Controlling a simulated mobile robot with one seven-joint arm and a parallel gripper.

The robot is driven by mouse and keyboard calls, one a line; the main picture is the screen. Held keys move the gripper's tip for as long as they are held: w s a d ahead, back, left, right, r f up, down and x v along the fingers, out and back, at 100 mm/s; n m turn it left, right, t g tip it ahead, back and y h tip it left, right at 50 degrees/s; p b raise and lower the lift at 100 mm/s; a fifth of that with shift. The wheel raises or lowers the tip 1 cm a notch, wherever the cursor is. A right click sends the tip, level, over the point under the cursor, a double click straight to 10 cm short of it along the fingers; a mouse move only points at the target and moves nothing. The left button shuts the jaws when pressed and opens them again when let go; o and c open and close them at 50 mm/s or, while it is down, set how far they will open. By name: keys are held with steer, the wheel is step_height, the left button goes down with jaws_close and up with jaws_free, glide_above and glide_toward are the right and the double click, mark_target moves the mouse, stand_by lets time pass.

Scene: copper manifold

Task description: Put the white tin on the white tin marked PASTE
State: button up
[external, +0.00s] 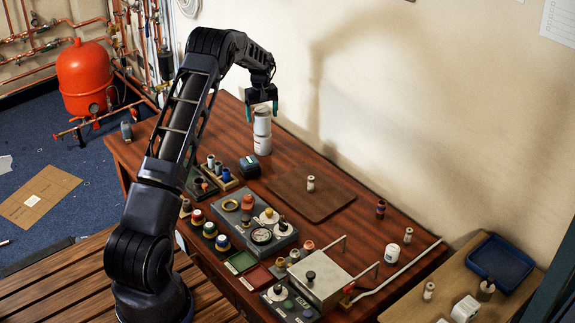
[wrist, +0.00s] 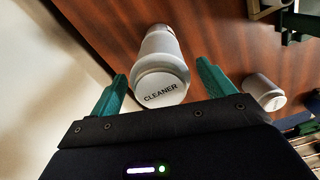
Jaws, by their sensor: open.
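A white tin with CLEANER on its lid (wrist: 162,86) stands upright at the top of a stack in the wrist view; it also shows in the external view (external: 262,121). It sits on another white tin (external: 262,144), which stands on the brown table near the wall. The lower tin's label is too small to read, so I cannot tell whether it says PASTE. My gripper (external: 262,109) is open at the upper tin. Its green fingers (wrist: 161,72) are on either side of that tin, with gaps showing in the wrist view.
A dark green box (external: 250,166) stands just in front of the stack. A brown board (external: 312,192) with a small spool-like item lies to the right. Jars, knobs and a grey panel (external: 258,225) crowd the front. The wall is close behind. Another white tin (wrist: 264,91) stands right in the wrist view.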

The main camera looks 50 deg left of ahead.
step_height(320, 180, up, 8)
steer(key=shift+r, duration=0.15)
steer(key=shift+d+r, duration=0.1)
steer(key=shift+r, duration=0.05)
steer(key=s+d+r+m+t, duration=0.15)
steer(key=s+d+r, duration=0.25)
steer(key=d+r, duration=0.7)
steer(key=s+d+r+m, duration=0.3)
steer(key=s+d+r, duration=0.1)
steer(key=d+r, duration=0.8)
steer(key=s+d+r+m+t, duration=0.1)
steer(key=s+d+r+m, duration=0.1)
steer(key=s+d+r, duration=0.4)
steer(key=s+d+r+m, duration=0.2)
steer(key=s+d, duration=0.6)
steer(key=d, duration=0.1)
steer(key=s+d+f+m, duration=0.1)
steer(key=s+d, duration=0.3)
steer(key=s, duration=0.5)
steer(key=s+d+f+m+t, duration=0.1)
steer(key=s+d+f+m, duration=0.1)
steer(key=s+d, duration=0.3)
steer(key=s+d+f+m+t, duration=0.1)
steer(key=s+d+m, duration=0.2)
steer(key=s, duration=1)
steer(key=shift+d+f, duration=0.4)
steer(key=shift+d, duration=0.45)
